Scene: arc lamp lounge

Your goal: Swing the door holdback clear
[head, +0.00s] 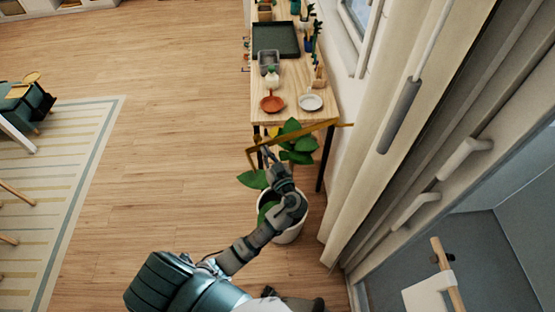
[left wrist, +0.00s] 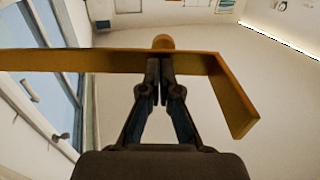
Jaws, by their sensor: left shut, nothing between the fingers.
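The door holdback is a long flat brass-coloured bar (head: 310,134) with a short bent end, reaching left from the wall beside the door frame in the head view. In the left wrist view the bar (left wrist: 90,60) crosses the picture, its bent end (left wrist: 233,98) on the right and a round knob (left wrist: 163,41) behind its middle. My left gripper (head: 266,154) is at the bar near its bent end. In the left wrist view its fingertips (left wrist: 160,66) are together, empty, and overlap the bar's lower edge; I cannot tell whether they touch. My right gripper is out of view.
A potted plant (head: 290,229) stands on the floor beneath the arm. A wooden table (head: 290,79) with dishes and a tray stands beyond. The door with grey handles (head: 464,158) is on the right.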

